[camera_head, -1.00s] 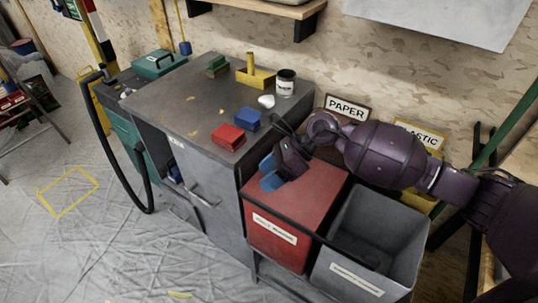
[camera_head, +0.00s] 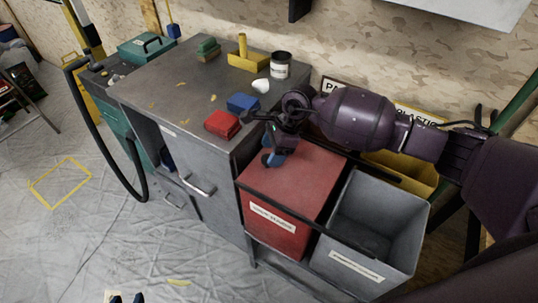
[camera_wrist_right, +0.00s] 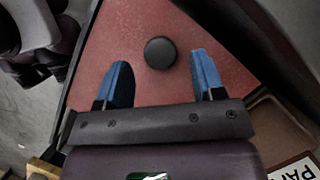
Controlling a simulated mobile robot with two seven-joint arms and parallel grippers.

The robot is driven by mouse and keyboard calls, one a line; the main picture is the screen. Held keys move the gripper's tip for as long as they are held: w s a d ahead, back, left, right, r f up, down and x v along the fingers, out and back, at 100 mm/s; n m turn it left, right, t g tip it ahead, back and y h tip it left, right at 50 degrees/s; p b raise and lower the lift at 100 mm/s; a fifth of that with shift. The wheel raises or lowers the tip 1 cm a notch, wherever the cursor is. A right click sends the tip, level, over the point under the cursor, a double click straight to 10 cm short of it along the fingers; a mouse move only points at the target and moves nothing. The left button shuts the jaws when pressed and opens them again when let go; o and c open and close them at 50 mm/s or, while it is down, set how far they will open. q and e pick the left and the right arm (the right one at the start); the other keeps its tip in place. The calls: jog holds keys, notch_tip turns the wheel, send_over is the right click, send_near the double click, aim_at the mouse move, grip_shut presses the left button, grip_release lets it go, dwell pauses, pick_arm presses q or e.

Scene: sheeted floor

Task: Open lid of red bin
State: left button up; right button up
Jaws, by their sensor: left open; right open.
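The red bin (camera_head: 272,232) stands right of the grey cabinet, with its flat red lid (camera_head: 312,172) shut. A round black knob (camera_wrist_right: 160,53) on the lid shows in the right wrist view; in the head view I cannot make it out behind my gripper. My right gripper (camera_head: 275,158) is open and empty, low over the back left part of the lid. In the wrist view its blue fingers (camera_wrist_right: 160,75) lie apart on either side of the knob's line, with no visible contact.
An open grey bin (camera_head: 345,262) stands right of the red bin. A dark bar runs across both bin fronts. The cabinet top (camera_head: 165,100) left of my right gripper holds a red block (camera_head: 222,124), a blue block (camera_head: 243,102) and a jar (camera_head: 280,66).

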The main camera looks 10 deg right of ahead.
jog(key=shift+x, duration=0.9)
jog(key=shift+a+f, duration=0.1)
jog(key=shift+f, duration=0.15)
pick_arm(q)
jog(key=shift+w+d+r, duration=0.1)
jog(key=shift+w+r, duration=0.15)
jog(key=shift+w, duration=0.25)
